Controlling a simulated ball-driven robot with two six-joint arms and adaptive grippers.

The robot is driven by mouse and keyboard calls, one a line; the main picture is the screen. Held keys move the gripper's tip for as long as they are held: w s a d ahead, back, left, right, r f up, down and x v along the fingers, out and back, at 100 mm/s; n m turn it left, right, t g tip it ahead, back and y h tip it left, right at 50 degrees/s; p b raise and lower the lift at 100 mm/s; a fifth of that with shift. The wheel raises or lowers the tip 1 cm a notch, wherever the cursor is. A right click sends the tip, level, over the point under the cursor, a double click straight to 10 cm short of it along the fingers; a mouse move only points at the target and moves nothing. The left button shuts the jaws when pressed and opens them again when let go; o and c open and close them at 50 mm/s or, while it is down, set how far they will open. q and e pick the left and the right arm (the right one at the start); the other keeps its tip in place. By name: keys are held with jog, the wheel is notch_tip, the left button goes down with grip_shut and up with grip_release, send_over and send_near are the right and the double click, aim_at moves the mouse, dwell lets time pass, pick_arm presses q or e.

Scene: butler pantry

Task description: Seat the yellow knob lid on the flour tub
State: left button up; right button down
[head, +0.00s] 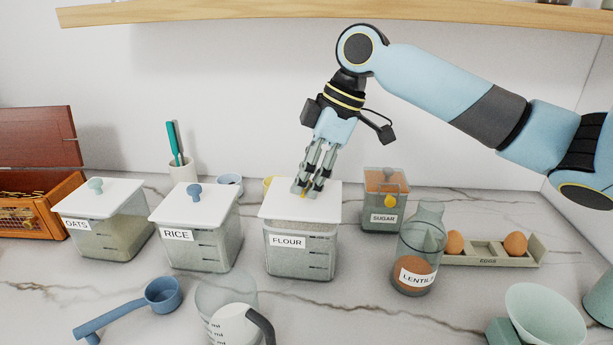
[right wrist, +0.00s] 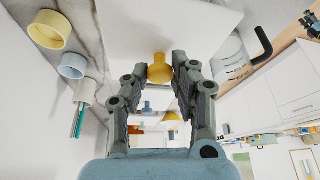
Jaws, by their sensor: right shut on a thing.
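The flour tub (head: 300,258), clear and labelled FLOUR, stands upright in the middle of the counter. The white square lid (head: 328,207) with the yellow knob lies level over its mouth in the head view. Whether the lid rests on the rim or hovers just above it, I cannot tell. My right gripper (head: 309,188) comes down from above and is shut on the yellow knob. In the right wrist view the knob (right wrist: 160,69) sits between the fingertips, against the white lid (right wrist: 185,25). My left gripper is not in view.
The rice tub (head: 197,248) and oats tub (head: 115,238) stand left, both lidded. The sugar tub (head: 382,222), lentil jar (head: 413,270) and egg tray (head: 487,260) are right. A wooden shelf (head: 250,15) hangs above.

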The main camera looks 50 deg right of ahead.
jog(key=shift+f, duration=0.15)
jog(key=shift+p, duration=0.35)
dwell(0.4)
jog(key=shift+f, duration=0.1)
jog(key=shift+f, duration=0.45)
dwell(0.7)
jog(key=shift+f+p, duration=0.3)
jog(key=shift+p, duration=0.4)
dwell(0.5)
